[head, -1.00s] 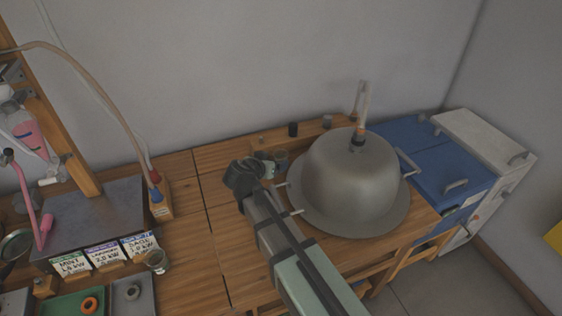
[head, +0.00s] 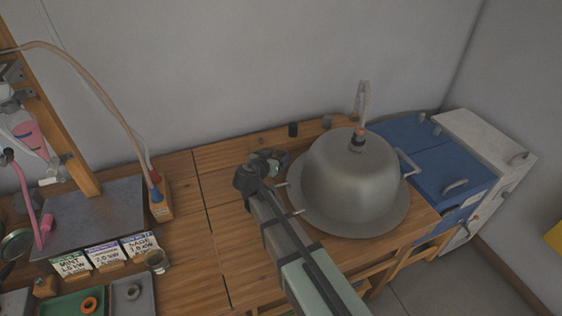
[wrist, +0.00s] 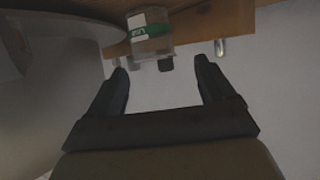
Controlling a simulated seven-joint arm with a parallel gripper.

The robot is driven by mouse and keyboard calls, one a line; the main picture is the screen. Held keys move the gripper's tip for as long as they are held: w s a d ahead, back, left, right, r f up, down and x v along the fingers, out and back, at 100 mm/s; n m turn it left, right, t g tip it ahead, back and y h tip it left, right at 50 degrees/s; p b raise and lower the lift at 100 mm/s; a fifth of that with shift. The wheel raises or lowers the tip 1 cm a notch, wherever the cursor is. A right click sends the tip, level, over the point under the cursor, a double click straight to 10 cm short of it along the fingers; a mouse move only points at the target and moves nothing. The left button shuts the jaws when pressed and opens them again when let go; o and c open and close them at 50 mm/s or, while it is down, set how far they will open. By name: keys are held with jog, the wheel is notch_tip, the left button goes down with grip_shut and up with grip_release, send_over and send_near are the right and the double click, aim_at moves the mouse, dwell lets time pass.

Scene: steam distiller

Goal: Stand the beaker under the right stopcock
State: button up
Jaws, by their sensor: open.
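A clear beaker with a white and green label (wrist: 148,38) shows in the wrist view, just beyond my fingertips and a little left of the middle. In the head view it is mostly hidden by my gripper (head: 266,164), left of the metal pot. My gripper (wrist: 164,75) is open, with nothing between its fingers. At the far left hangs glassware with pink liquid (head: 30,136), with a white fitting below it (head: 48,181). I cannot tell which part is the right stopcock. A grey metal plate (head: 105,205) lies below the glassware.
A large domed metal pot (head: 350,170) stands close right of my gripper, with side handles. Small dark pegs (head: 293,129) stand along the back edge. A small glass cup (head: 157,262) stands beside label cards (head: 102,255). The wooden bench (head: 190,235) between is clear.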

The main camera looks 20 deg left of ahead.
aim_at(283, 153)
jog(key=shift+d+f+x, duration=0.15)
jog(key=shift+f+x, duration=0.05)
jog(key=shift+x, duration=1.15)
jog(key=shift+d+f+x, duration=0.15)
jog(key=shift+f+x, duration=0.1)
jog(key=shift+x, duration=1.1)
jog(key=shift+s, duration=0.2)
jog(key=c, duration=1.2)
